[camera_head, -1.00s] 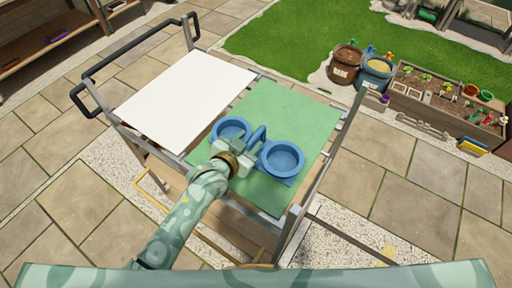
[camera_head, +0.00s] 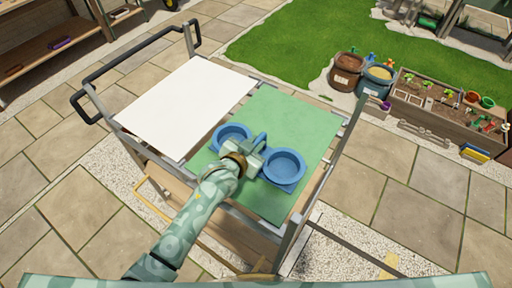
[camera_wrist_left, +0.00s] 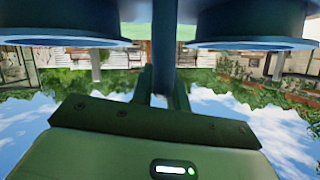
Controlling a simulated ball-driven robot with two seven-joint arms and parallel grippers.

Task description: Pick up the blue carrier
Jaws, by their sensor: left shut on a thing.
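The blue carrier (camera_head: 284,167) has two round cups joined by a middle handle, and it is over the green mat (camera_head: 290,119) on the cart's right half. My left gripper (camera_head: 252,149) is at the carrier's middle, shut on its handle. The head view does not clearly show whether the carrier touches the mat. My right gripper is not in view.
A white sheet (camera_head: 185,103) covers the cart's left half and is bare. The cart has a dark push handle (camera_head: 130,65) at left and a raised rail (camera_head: 345,135) at right. Pots (camera_head: 346,72) and a planter box (camera_head: 436,105) stand beyond on the ground.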

